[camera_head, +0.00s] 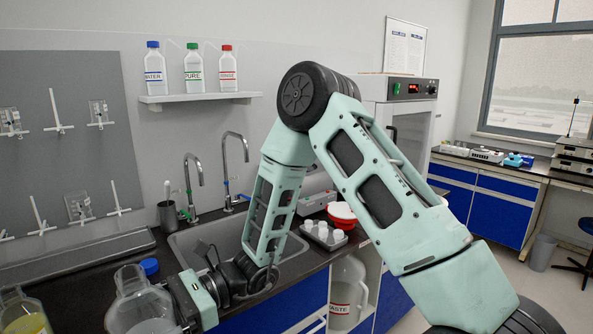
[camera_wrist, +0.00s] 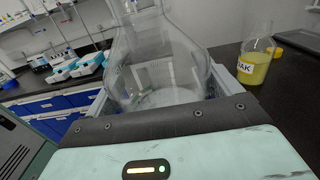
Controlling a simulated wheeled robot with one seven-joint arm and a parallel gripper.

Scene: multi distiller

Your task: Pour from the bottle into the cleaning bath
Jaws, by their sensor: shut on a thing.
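A clear glass bottle (camera_head: 138,303) with a narrow neck is at the lower left of the head view. It looks about upright, with what seems to be clear liquid low inside. My gripper (camera_head: 183,300) comes from the right and is shut on it. In the wrist view the bottle (camera_wrist: 160,65) fills the space between the two fingers of my gripper (camera_wrist: 160,95). Its base is hidden, so I cannot tell if it touches the counter. I cannot make out a cleaning bath with certainty in either view.
A bottle of yellow liquid (camera_head: 22,314) stands to the left, also in the wrist view (camera_wrist: 256,62). A blue cap (camera_head: 149,266) lies behind the held bottle. The sink (camera_head: 215,240) has two taps. A tray of white-capped containers (camera_head: 324,237) stands to its right.

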